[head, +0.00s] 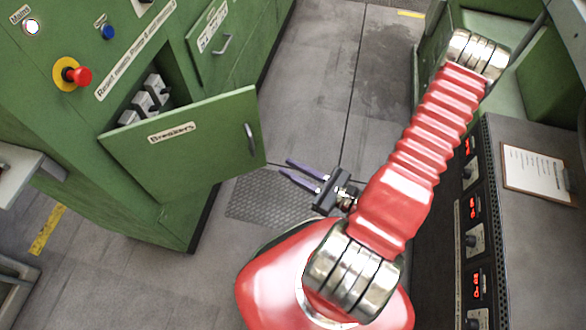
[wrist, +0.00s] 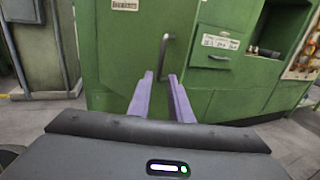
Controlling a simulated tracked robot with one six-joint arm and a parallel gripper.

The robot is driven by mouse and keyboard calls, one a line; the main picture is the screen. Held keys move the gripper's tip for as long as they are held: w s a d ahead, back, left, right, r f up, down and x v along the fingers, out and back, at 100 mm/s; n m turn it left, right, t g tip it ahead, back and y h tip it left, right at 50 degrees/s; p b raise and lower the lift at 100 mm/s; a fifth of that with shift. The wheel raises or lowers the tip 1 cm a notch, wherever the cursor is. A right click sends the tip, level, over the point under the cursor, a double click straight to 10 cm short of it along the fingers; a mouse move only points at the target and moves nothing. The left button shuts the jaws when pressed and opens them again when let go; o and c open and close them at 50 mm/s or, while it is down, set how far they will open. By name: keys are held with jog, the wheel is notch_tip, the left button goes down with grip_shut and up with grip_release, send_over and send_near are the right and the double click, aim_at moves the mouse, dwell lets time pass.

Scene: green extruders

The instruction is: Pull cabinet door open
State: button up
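The green cabinet door labelled "Breakers" (head: 185,150) stands partly open in the head view, with grey breakers (head: 150,95) showing in the compartment behind its top edge. Its metal handle (head: 250,138) is near the door's right edge. My gripper (head: 284,167) has two purple fingers, spread apart and empty, pointing left toward the door. A gap shows between the fingertips and the handle. In the wrist view the door (wrist: 125,55) is ahead, and the handle (wrist: 164,45) rises upright beyond the open fingers, its lower end lined up between the tips.
Another labelled green door with a handle (head: 226,44) lies beyond on the same cabinet. A red button (head: 80,76) is on the panel. A console with red displays (head: 475,230) stands close on my arm's right. Grey floor (head: 320,90) is clear between them.

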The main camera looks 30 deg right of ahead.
jog(key=shift+c, duration=0.6)
jog(key=shift+r, duration=0.1)
jog(key=shift+c, duration=0.6)
jog(key=shift+w+a+r+n+g+y, duration=0.15)
jog(key=shift+a+r+n+g+y, duration=0.2)
jog(key=shift+r+n+y, duration=0.2)
grip_shut()
jog(key=s+a+r+n+g, duration=0.3)
jog(key=a+r+n+g, duration=0.25)
jog(key=n+g, duration=0.4)
jog(key=s+a+r+n+g, duration=0.3)
jog(key=a+r+n+g, duration=0.3)
jog(key=n, duration=0.6)
jog(key=w+d+r+n+t+h, duration=0.1)
jog(key=d+r+n+t+h, duration=0.1)
jog(key=r, duration=0.6)
jog(key=w+d+r+n+t+h, duration=0.1)
jog(key=d+r+n+t+h, duration=0.1)
jog(key=r+n+h, duration=0.4)
notch_tip(320, 180, up, 2)
jog(key=shift+w+r+t+h, duration=0.1)
jog(key=shift+w+t+h, duration=0.25)
jog(key=shift+t+h, duration=0.45)
